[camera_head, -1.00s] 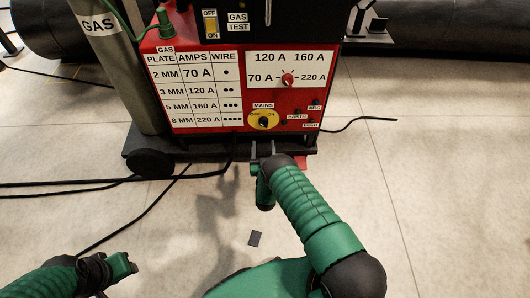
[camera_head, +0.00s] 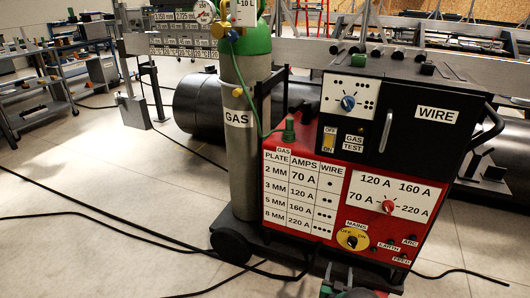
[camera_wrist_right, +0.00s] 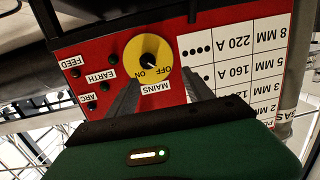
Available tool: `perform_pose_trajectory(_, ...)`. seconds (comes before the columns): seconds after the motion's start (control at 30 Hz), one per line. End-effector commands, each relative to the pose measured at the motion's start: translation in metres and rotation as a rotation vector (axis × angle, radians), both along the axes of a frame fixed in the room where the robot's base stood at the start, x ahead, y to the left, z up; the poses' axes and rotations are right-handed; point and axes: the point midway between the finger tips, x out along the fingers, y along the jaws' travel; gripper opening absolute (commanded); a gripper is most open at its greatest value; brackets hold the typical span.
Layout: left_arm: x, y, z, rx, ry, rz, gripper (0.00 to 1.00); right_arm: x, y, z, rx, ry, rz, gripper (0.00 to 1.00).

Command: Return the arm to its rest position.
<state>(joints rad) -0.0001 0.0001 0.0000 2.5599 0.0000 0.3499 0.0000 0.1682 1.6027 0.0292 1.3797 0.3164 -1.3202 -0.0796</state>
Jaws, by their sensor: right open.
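My right gripper (camera_head: 339,275) shows at the bottom edge of the head view, below the front of the red welding machine (camera_head: 325,186). Its two dark fingers are apart with nothing between them. In the right wrist view the open fingers (camera_wrist_right: 160,78) point at the machine's front, below the yellow MAINS dial (camera_wrist_right: 130,49) in that picture. The dial also shows in the head view (camera_head: 341,239). I see no clear contact between fingers and panel. Most of my right arm is hidden below the frame. My left gripper is not in view.
A grey gas cylinder (camera_head: 238,168) with a green top stands left of the machine on a wheeled base (camera_head: 291,254). Black cables (camera_head: 118,218) run over the floor at left. A large dark pipe (camera_head: 200,107) lies behind. The floor at lower left is otherwise open.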

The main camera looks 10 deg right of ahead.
Motion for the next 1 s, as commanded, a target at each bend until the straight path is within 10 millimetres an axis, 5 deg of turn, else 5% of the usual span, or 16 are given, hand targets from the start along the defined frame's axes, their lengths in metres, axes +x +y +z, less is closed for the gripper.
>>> perform_pose_trajectory(0.13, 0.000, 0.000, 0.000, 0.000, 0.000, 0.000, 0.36, 0.028, 0.042, 0.061, 0.114, 0.194, 0.124, 0.60)
perform_pose_trajectory(0.27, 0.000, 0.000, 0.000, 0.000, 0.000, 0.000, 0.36, 0.004, 0.086, 0.109, 0.198, 0.415, 0.230, 0.60)
perform_pose_trajectory(0.5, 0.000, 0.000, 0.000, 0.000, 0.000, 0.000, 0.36, -0.127, 0.145, 0.175, 0.276, 0.815, 0.361, 0.60)
perform_pose_trajectory(0.87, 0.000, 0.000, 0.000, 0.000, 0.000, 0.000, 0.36, -0.319, 0.167, 0.210, 0.291, 1.211, 0.413, 0.60)
perform_pose_trajectory(0.9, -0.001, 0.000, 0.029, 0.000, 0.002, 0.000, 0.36, -0.316, 0.166, 0.238, 0.293, 1.210, 0.412, 0.60)
perform_pose_trajectory(1.0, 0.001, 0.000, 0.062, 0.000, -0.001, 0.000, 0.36, -0.314, 0.166, 0.269, 0.294, 1.210, 0.410, 0.60)
